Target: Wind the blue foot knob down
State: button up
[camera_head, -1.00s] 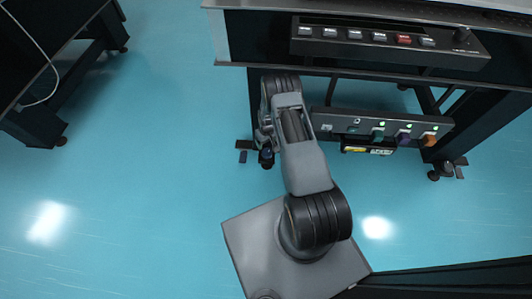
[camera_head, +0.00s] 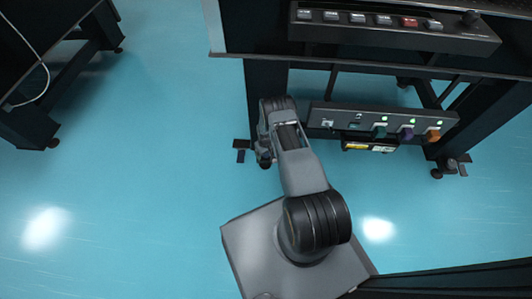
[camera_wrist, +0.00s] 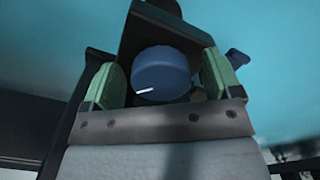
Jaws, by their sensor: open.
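The blue foot knob (camera_wrist: 160,74) is a round dark-blue cap with a white mark on it. In the wrist view it sits between the two green finger pads of my gripper (camera_wrist: 163,66). The gripper is open, with a pad on each side of the knob; a gap shows on the right, and contact on the left cannot be told. In the head view my gripper (camera_head: 264,153) is low by the near left foot of the optical table (camera_head: 266,100). There the arm's end largely hides the knob.
A panel with several colored knobs (camera_head: 380,124) hangs under the table, right of my arm. A button console (camera_head: 392,26) is above it. Another foot (camera_head: 437,173) stands at the right. A second table (camera_head: 40,115) is at the left. Open blue floor lies between.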

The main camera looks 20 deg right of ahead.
jog(key=shift+c, duration=0.4)
jog(key=c, duration=0.8)
jog(key=shift+c, duration=0.2)
jog(key=m+b, duration=0.3)
jog(key=m, duration=0.1)
jog(key=shift+a+f+m, duration=0.1)
jog(key=shift+m, duration=0.3)
jog(key=shift+w+m+b, duration=0.1)
jog(key=shift+m+b, duration=0.7)
jog(key=shift+m, duration=1.1)
jog(key=o, duration=0.9)
